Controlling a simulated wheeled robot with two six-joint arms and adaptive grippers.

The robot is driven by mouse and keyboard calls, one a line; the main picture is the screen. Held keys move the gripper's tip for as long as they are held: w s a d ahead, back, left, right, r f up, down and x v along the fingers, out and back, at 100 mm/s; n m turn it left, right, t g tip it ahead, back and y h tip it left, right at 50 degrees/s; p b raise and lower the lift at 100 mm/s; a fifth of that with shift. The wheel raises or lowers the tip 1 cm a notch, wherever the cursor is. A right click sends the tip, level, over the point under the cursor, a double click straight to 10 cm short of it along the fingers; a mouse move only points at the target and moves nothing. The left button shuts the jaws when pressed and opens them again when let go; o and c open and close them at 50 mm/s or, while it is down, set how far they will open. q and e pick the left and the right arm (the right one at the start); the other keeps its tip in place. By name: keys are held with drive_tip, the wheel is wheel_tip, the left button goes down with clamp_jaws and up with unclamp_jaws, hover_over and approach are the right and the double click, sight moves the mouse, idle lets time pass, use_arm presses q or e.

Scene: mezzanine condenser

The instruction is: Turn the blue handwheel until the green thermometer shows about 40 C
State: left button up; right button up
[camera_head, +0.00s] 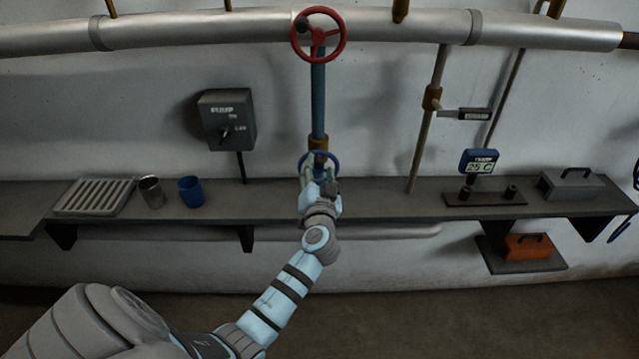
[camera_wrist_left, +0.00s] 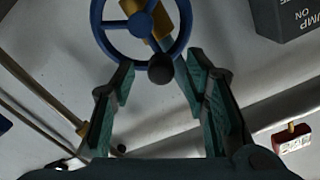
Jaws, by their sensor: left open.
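The blue handwheel (camera_head: 333,160) sits low on a blue vertical pipe, partly hidden behind my left gripper (camera_head: 319,184). In the left wrist view the blue handwheel (camera_wrist_left: 101,36) shows its rim, spokes and a dark knob (camera_wrist_left: 161,68). My left gripper is open, its two fingers reaching toward the near rim with the knob between their tips; I cannot tell whether they touch it. A blue-framed display (camera_head: 479,155) stands right of the wheel and seems to read 25 C. I see no plainly green thermometer. My right gripper is not in view.
A red handwheel (camera_head: 341,38) is above on the big pipe (camera_head: 200,31). A pump switch box (camera_head: 240,108) hangs left. The shelf (camera_head: 375,205) bears a rack (camera_head: 95,196), metal cup (camera_head: 152,192), blue cup (camera_head: 190,192) and grey case (camera_head: 571,186). An orange box (camera_head: 527,247) is lower right.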

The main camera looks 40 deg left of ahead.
use_arm(q)
drive_tip(key=v, duration=0.9)
drive_tip(key=shift+s+d, duration=0.15)
drive_tip(key=shift+d, duration=0.05)
drive_tip(key=shift+a, duration=0.1)
drive_tip(key=shift+r, duration=0.1)
